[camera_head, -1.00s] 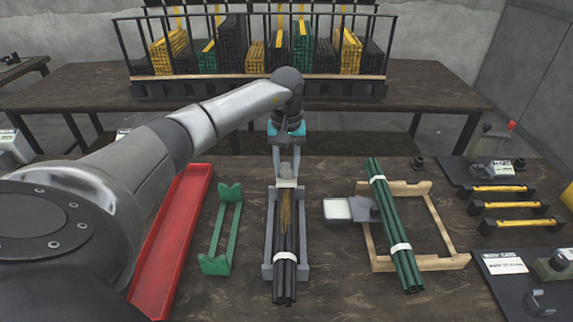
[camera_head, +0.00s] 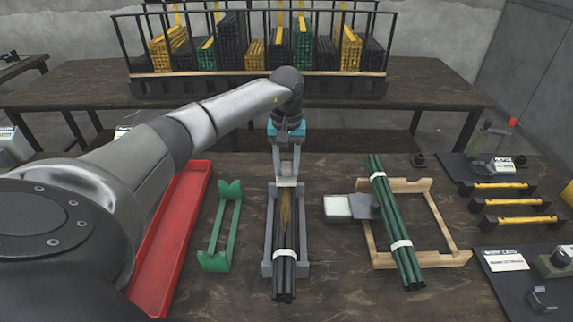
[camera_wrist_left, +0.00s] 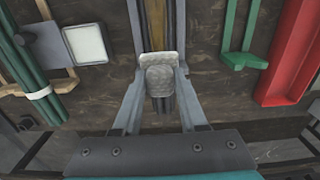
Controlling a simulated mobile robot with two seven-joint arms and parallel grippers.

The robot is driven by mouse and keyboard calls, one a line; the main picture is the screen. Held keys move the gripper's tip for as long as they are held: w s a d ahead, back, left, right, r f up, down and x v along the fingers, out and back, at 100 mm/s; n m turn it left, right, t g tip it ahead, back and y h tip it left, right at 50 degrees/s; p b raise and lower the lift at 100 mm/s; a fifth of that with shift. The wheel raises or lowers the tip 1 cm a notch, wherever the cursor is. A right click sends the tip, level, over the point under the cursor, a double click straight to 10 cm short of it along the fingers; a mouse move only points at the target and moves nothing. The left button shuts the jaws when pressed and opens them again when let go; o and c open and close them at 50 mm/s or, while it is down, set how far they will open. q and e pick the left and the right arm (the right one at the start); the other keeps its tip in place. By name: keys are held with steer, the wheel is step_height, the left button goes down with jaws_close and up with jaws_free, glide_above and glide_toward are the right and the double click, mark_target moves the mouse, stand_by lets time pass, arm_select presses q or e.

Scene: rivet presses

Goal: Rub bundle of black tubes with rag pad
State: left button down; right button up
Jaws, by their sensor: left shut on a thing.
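The bundle of black tubes (camera_head: 284,276) lies lengthwise in a grey cradle (camera_head: 267,270), bound by a white band near its front end. A yellow-brown patch (camera_head: 286,215) shows along the top of the bundle. My left gripper (camera_head: 287,179) is shut on the pale rag pad (camera_wrist_left: 160,76), over the far end of the bundle. In the left wrist view the pad sits between the two fingers and over the tubes; whether it touches them I cannot tell. My right gripper is out of view.
A green cradle (camera_head: 233,225) and a red tray (camera_head: 190,190) stand to the left. To the right are a white-topped block (camera_head: 337,207) and green tubes (camera_head: 402,255) across a wooden frame (camera_head: 447,262). A loaded rack (camera_head: 260,88) stands on the back table.

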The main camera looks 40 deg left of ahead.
arm_select(q)
steer(key=shift+f+b, duration=0.35)
steer(key=shift+f, duration=0.2)
steer(key=shift+r, duration=0.1)
steer(key=shift+s+d+r+p, duration=0.15)
steer(key=shift+s+d+p, duration=0.45)
steer(key=shift+s+p, duration=0.35)
steer(key=shift+s+d+p, duration=1.15)
steer(key=shift+s, duration=0.05)
steer(key=shift+s+d+f+p, duration=0.15)
steer(key=shift+s+d+p, duration=0.35)
steer(key=shift+s+d, duration=0.35)
steer(key=shift+s+d+f+p, duration=0.1)
steer(key=shift+s+d+p, duration=0.45)
steer(key=shift+s, duration=0.35)
steer(key=shift+s+d+f, duration=0.2)
steer(key=shift+s+d, duration=0.45)
steer(key=shift+s, duration=0.1)
steer(key=shift+s+d+r+p, duration=0.1)
steer(key=shift+s+d+p, duration=0.5)
steer(key=shift+s, duration=0.15)
steer(key=shift+s+d, duration=0.6)
steer(key=shift+s, duration=0.1)
